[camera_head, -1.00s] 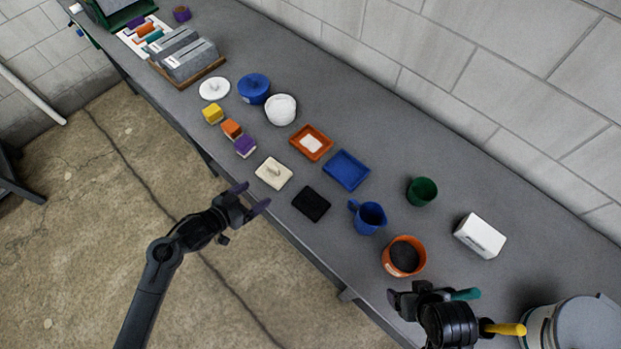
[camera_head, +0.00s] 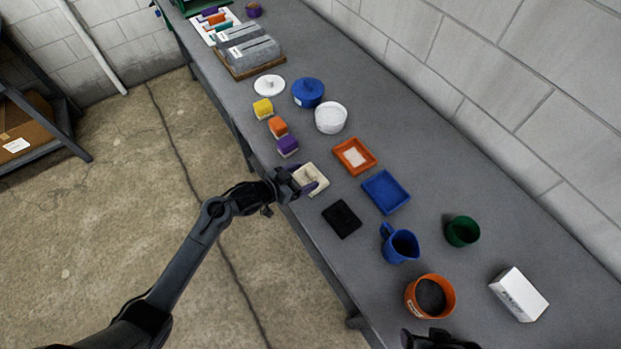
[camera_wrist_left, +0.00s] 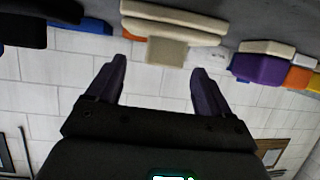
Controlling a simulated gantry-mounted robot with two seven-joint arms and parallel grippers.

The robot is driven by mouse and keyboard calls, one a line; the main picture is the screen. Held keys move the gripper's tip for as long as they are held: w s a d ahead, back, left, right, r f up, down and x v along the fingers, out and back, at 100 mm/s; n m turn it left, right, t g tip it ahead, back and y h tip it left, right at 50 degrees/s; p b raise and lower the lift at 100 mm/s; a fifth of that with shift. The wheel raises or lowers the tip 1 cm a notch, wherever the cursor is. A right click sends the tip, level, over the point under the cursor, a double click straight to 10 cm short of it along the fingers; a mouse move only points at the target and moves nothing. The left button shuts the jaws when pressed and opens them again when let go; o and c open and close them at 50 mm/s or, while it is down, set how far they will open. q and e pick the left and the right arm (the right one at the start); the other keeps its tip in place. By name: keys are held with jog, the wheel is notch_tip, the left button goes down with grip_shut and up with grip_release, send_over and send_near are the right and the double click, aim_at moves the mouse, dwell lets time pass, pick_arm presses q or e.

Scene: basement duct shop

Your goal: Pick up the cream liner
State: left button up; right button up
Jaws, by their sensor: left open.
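The cream liner (camera_head: 313,176) is a small square piece with a raised grip, lying on the grey bench near its front edge. My left gripper (camera_head: 301,181) is at its front side, partly covering it. In the left wrist view the liner (camera_wrist_left: 178,20) is at the top, its block-like grip (camera_wrist_left: 168,52) ahead of and between the tips of the open left gripper (camera_wrist_left: 160,76). The jaws are not closed on it. My right gripper (camera_head: 436,338) is cut off at the bottom edge of the head view, so its jaws cannot be read.
A purple block (camera_head: 288,147) and a black pad (camera_head: 342,219) lie on either side of the liner. An orange tray (camera_head: 369,167) and a blue tray (camera_head: 386,193) lie behind it. A blue pitcher (camera_head: 400,245) and an orange pot (camera_head: 429,296) stand farther right.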

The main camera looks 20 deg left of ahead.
aim_at(308, 174)
pick_arm(q)
jog(key=shift+a+x, duration=0.1)
jog(key=shift+x, duration=1)
jog(key=shift+a+x, duration=0.15)
jog(key=shift+x, duration=0.9)
jog(key=shift+w+f, duration=0.1)
jog(key=shift+c, duration=0.3)
jog(key=c, duration=1)
